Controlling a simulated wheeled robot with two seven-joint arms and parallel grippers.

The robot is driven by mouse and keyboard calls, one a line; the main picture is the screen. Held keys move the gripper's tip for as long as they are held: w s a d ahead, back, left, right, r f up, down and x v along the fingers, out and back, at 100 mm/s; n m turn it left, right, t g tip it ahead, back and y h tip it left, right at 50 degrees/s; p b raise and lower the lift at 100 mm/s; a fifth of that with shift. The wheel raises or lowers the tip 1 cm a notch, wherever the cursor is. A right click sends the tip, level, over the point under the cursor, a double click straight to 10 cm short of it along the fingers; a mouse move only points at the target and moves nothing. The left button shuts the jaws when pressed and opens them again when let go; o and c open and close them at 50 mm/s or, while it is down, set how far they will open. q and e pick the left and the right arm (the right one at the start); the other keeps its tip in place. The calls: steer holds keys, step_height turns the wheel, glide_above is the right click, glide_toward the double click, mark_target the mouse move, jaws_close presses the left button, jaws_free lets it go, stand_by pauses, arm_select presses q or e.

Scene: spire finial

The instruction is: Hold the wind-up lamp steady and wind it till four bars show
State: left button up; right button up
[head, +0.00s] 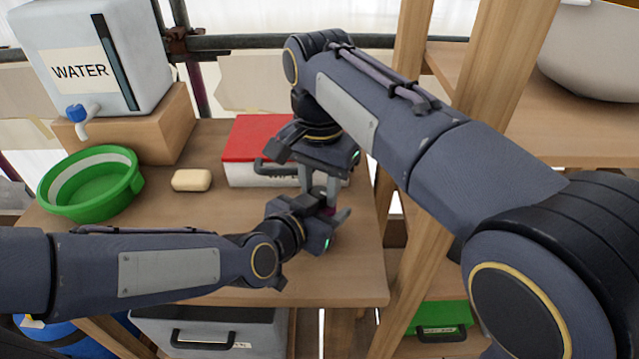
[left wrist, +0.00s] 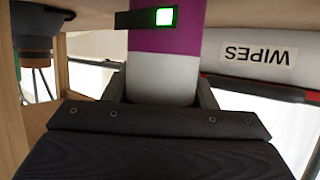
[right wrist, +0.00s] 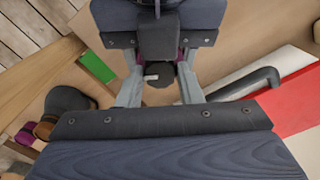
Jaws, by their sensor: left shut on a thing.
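The wind-up lamp (left wrist: 165,75) is a white cylinder with a purple band, close up in the left wrist view. A black strip on it carries one lit green square (left wrist: 164,17). My left gripper (head: 336,218) is shut on the lamp from the side, above the table. My right gripper (head: 320,184) comes down from above, its two fingers apart on either side of the lamp's dark top (right wrist: 158,72). I see no clear grip there. In the head view the grippers hide most of the lamp.
Behind the grippers stands a red-lidded wipes box (head: 250,140). On the left are a green basin (head: 70,207), a soap bar (head: 191,180) and a water container (head: 95,50) on a wooden block. Wooden posts (head: 425,220) stand right of the table (head: 340,284).

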mark_target(320, 192)
steer(key=c, duration=0.5)
steer(key=m, duration=0.4)
steer(key=shift+m, duration=0.4)
steer(key=o, duration=1)
steer(key=shift+r, duration=0.1)
step_height(320, 192, up, 12)
